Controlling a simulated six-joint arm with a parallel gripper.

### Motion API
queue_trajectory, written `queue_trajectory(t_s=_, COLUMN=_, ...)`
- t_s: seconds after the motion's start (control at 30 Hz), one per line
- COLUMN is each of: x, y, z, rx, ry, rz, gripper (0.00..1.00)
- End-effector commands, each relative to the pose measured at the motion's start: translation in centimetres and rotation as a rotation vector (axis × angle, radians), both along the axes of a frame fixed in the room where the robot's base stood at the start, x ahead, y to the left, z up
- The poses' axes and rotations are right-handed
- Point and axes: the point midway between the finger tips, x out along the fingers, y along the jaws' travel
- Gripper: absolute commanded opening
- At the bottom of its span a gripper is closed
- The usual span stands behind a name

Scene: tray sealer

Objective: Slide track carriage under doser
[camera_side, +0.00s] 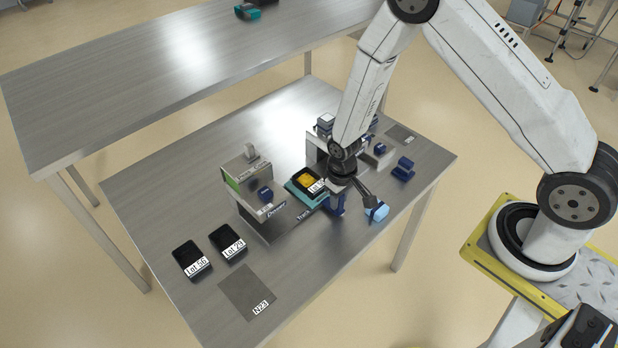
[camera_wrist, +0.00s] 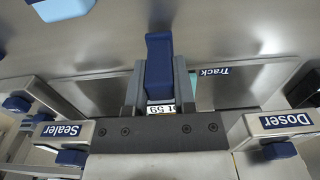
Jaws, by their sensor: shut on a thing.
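The teal track carriage (camera_side: 293,189) sits on the dark track (camera_side: 272,236), between doser and sealer, carrying a black tray with yellow contents (camera_side: 306,181). The tray's label, partly hidden, ends in "59" in the wrist view. My gripper (camera_wrist: 160,92) is shut on the carriage's upright blue handle (camera_wrist: 158,62), a finger on each side. The handle also shows in the side view (camera_side: 336,206), below my wrist. The doser (camera_side: 262,213) stands left of the carriage in the side view, and its label shows at right in the wrist view (camera_wrist: 284,121). The carriage is not under the doser.
The sealer (camera_wrist: 60,130) is at left in the wrist view; my arm partly hides it in the side view. Black trays labelled Lot 56 (camera_side: 188,256) and Lot 29 (camera_side: 226,240) lie at front left, near a grey N23 mat (camera_side: 246,290). A light blue object (camera_side: 378,211) is right of my gripper.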

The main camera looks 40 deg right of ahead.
Motion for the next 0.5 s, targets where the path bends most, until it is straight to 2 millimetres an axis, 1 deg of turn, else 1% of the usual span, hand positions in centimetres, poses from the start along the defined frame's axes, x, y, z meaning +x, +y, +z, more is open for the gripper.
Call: queue_trajectory(t_s=0.5, x=0.0, y=2.4, z=0.0, rx=0.0, ry=0.001, rz=0.002, gripper=0.0)
